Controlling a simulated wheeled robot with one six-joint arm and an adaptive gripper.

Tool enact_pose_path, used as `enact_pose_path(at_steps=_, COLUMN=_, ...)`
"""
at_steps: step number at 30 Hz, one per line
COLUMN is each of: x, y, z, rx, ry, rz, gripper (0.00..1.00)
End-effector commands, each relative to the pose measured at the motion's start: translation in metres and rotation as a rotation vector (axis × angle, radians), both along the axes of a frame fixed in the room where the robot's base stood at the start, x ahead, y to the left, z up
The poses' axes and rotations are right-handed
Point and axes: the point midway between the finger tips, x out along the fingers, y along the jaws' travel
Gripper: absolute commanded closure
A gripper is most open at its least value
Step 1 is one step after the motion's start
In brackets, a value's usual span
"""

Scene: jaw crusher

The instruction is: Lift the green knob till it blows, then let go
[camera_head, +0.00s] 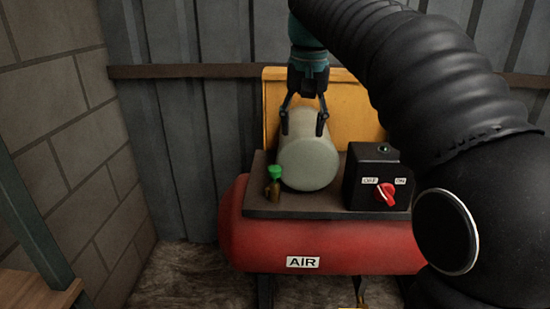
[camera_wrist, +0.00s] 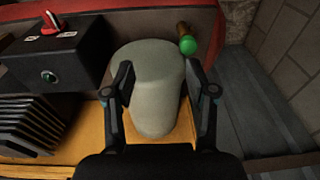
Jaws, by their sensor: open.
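The green knob (camera_head: 275,172) tops a small brass valve (camera_head: 273,190) on the left end of the dark plate above the red air tank. In the wrist view the green knob (camera_wrist: 188,45) shows at the upper right, beyond the fingertips, with the brass stem (camera_wrist: 182,29) behind it. My gripper (camera_head: 303,130) is open and points down over the pale grey cylinder, up and to the right of the knob. In the wrist view my gripper (camera_wrist: 167,80) has its fingers spread across the cylinder, apart from the knob. Whether the fingers touch the cylinder I cannot tell.
The grey cylinder (camera_head: 308,163) stands close beside the knob. A black box with a red OFF/ON switch (camera_head: 385,194) sits to its right. The red tank (camera_head: 350,247) is below, a yellow panel (camera_head: 355,105) behind. Clear space lies left of the knob, before the block wall (camera_head: 65,130).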

Motion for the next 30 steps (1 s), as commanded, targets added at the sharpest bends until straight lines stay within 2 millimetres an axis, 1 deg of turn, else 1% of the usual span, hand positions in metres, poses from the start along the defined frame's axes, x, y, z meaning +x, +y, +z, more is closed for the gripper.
enact_pose_path(at_steps=1, x=0.013, y=0.011, z=0.004, rx=-0.003, ry=0.020, rz=0.002, gripper=0.44)
enact_pose_path(at_steps=3, x=0.026, y=0.022, z=0.008, rx=-0.008, ry=0.046, rz=0.000, gripper=0.44)
enact_pose_path(at_steps=7, x=0.043, y=0.041, z=0.012, rx=-0.017, ry=0.086, rz=-0.004, gripper=0.44)
enact_pose_path(at_steps=12, x=0.053, y=0.054, z=0.013, rx=-0.025, ry=0.115, rz=-0.007, gripper=0.44)
enact_pose_path(at_steps=17, x=0.054, y=0.057, z=0.011, rx=-0.028, ry=0.121, rz=-0.009, gripper=0.44)
enact_pose_path(at_steps=23, x=0.054, y=0.057, z=-0.005, rx=-0.028, ry=0.122, rz=-0.009, gripper=0.44)
enact_pose_path(at_steps=30, x=0.053, y=0.056, z=-0.038, rx=-0.028, ry=0.123, rz=-0.009, gripper=0.44)
